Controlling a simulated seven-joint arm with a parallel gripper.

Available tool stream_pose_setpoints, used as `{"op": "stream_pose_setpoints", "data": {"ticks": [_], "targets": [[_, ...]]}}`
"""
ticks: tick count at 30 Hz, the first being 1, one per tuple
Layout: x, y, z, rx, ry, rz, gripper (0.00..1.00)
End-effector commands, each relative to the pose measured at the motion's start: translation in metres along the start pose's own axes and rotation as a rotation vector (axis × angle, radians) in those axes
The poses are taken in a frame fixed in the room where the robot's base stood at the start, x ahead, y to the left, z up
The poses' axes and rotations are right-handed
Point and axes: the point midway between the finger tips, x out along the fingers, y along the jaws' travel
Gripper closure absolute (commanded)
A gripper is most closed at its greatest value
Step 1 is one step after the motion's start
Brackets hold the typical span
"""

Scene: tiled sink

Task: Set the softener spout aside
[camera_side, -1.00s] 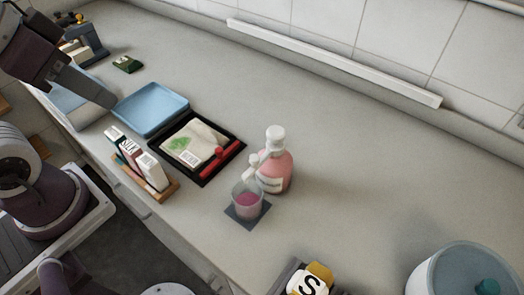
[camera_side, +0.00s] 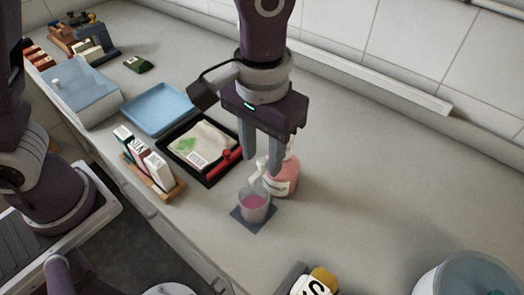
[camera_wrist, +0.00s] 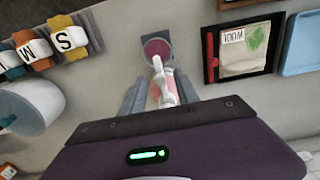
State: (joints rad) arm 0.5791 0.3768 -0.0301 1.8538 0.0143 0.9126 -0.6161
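The softener bottle (camera_side: 287,181) has a pink body and stands upright on the counter, its top hidden by my gripper in the side view. Its white spout (camera_wrist: 157,66) and white cap (camera_wrist: 167,90) show in the wrist view, with the spout pointing toward the cup. My gripper (camera_side: 261,167) points down over the bottle. Its fingers are open, one on each side of the white top, which shows between them in the wrist view (camera_wrist: 160,93). I cannot tell whether either finger touches it. A clear cup (camera_side: 254,206) with pink liquid stands beside the bottle.
The cup stands on a dark square mat (camera_side: 240,221). A black tray (camera_side: 181,156) with a cloth packet and red-handled tool lies to the left. A blue tray (camera_side: 158,108) and a wooden rack of cartons (camera_side: 165,190) are further left. Counter right of the bottle is clear.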

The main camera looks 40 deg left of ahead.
Motion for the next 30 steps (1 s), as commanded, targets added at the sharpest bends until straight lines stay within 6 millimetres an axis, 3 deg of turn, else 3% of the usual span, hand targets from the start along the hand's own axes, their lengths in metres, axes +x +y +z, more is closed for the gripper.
{"op": "stream_pose_setpoints", "data": {"ticks": [8, 14, 15, 30], "targets": [[0.0051, -0.0002, -0.0002, 0.000, 0.001, 0.001, 0.63], [0.0048, -0.0003, -0.0002, 0.000, 0.001, 0.001, 0.98], [0.0048, -0.0003, -0.0002, 0.000, 0.002, 0.001, 1.00], [0.0044, -0.0003, -0.0004, 0.000, 0.002, 0.001, 1.00]]}}
